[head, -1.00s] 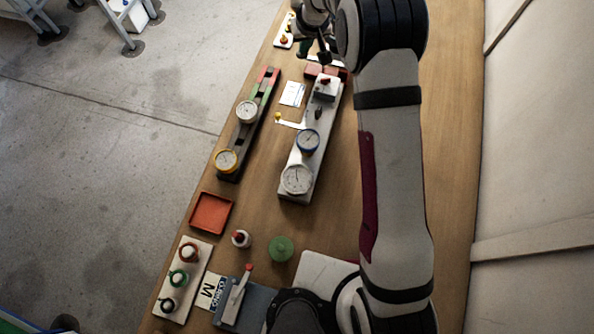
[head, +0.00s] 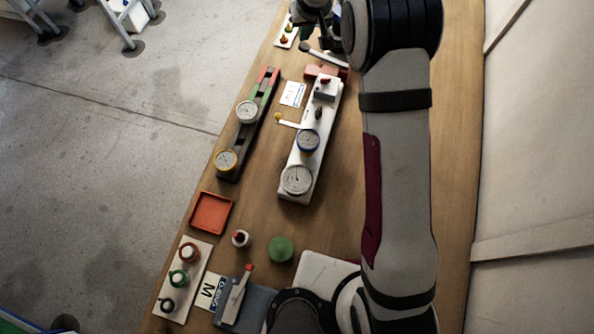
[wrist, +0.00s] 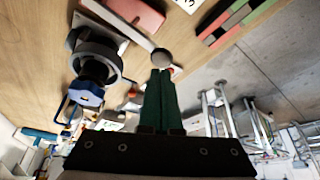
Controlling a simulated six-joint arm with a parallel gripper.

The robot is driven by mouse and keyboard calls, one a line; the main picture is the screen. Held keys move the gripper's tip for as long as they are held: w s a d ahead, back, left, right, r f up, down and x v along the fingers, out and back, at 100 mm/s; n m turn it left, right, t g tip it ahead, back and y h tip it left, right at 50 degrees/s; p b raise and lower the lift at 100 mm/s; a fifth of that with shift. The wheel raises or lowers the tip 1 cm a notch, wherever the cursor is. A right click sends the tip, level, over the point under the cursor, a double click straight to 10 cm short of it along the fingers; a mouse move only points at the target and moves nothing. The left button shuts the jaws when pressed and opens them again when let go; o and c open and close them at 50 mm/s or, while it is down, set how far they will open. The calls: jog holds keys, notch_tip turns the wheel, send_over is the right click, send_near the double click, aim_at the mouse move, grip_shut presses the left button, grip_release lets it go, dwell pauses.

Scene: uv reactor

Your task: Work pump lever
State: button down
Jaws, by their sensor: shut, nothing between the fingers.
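A pale lever (head: 328,56) with a dark round knob lies at the far end of the bench, beside a red block. The lever (wrist: 122,34) also shows in the wrist view, its knob at the fingertips' end. My gripper (head: 323,20) is at the top of the head view, beyond the lever, partly hidden by my arm. In the wrist view my gripper (wrist: 160,72) shows green fingers together, with nothing between them. I cannot tell whether the fingertips touch the knob.
The red block (head: 317,71) and a white gauge panel (head: 301,165) stand nearer. A dark gauge rail (head: 235,140) is to the left. A grey ring fitting with a blue part (wrist: 88,93) is left of the fingers. A red tray (head: 211,213) sits near the bench edge.

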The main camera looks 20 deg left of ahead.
aim_at(305, 47)
jog(key=shift+f, duration=0.1)
dwell(2.0)
dwell(0.6)
dwell(1.9)
dwell(0.6)
jog(key=shift+f, duration=2.25)
jog(key=shift+r, duration=2.35)
